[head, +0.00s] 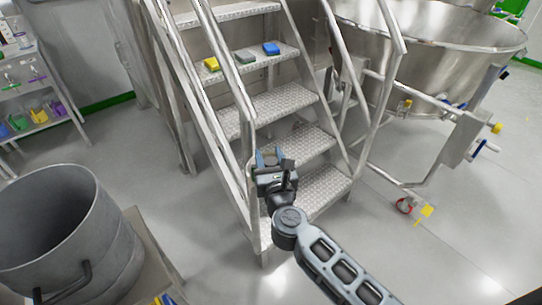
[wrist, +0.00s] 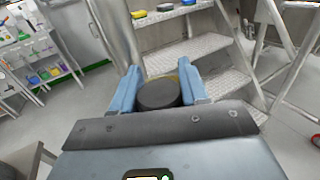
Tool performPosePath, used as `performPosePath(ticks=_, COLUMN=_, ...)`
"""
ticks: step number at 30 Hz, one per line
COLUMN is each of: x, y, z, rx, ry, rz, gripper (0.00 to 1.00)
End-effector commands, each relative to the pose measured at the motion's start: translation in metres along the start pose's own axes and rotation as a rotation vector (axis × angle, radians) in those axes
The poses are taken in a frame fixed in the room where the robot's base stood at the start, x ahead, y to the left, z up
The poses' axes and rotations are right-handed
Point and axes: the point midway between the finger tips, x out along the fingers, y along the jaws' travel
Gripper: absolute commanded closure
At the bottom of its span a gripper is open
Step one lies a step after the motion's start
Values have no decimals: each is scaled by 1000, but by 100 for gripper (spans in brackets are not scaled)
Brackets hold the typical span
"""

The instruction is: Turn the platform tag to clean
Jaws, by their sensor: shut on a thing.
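My gripper (head: 269,156) is at the left handrail of the metal platform stairs (head: 286,108), low over the steps. In the wrist view, my gripper's blue fingers (wrist: 160,82) are closed on both sides of a dark round piece (wrist: 159,96) with a yellowish rim behind it. This piece seems to be the platform tag. Its face with any clean marking is not visible, so I cannot tell which side it shows. In the head view the tag is hidden by my gripper.
A large steel vessel (head: 440,30) stands at right, a grey bin (head: 66,235) at lower left. A shelf (head: 30,85) with coloured items stands at far left.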

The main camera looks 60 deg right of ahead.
Motion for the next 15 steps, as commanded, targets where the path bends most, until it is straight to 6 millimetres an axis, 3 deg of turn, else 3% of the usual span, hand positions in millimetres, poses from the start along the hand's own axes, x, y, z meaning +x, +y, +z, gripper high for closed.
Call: performPosePath(ticks=15, x=0, y=7, z=4, rx=0, ry=-7, rz=437, gripper=86)
